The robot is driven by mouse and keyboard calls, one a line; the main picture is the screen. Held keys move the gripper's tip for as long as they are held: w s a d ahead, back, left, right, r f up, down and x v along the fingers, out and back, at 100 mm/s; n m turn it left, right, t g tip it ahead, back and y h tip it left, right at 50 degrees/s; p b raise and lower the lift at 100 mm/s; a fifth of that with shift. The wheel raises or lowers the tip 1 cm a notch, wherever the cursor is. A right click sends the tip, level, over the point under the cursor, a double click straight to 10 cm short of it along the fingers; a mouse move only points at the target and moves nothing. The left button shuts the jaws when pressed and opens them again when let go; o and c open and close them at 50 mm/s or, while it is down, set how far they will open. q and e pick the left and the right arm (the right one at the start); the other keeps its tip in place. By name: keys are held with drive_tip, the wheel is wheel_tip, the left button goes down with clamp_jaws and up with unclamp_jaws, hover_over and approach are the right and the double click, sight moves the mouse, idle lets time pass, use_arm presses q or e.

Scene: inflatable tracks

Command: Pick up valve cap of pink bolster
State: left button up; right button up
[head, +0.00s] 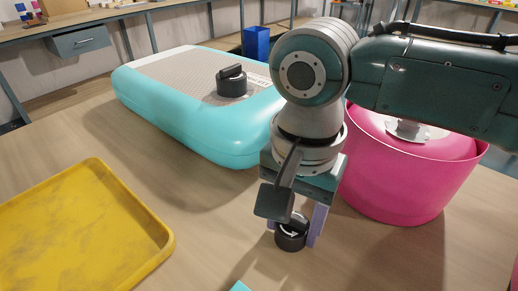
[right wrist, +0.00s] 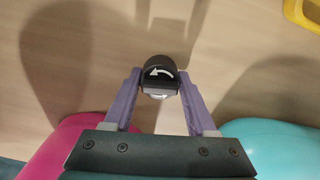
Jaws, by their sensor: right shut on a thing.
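The pink bolster (head: 395,180) stands on the table at the right in the head view, partly hidden behind my right arm. A pale round fitting (head: 408,130) shows on its top. My right gripper (head: 291,236) points down in front of the bolster, shut on a black valve cap (head: 290,234) with a white curved arrow. In the right wrist view the cap (right wrist: 159,76) sits between the purple fingertips of the gripper (right wrist: 159,88). Whether the cap touches the table is hard to tell. My left gripper is not in view.
A turquoise inflatable (head: 185,110) with a black cap (head: 232,82) on top lies behind and left of my right gripper. A yellow tray (head: 80,225) lies at the left. A blue bin (head: 256,42) stands farther back.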

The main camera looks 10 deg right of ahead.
drive_tip(key=c, duration=0.5)
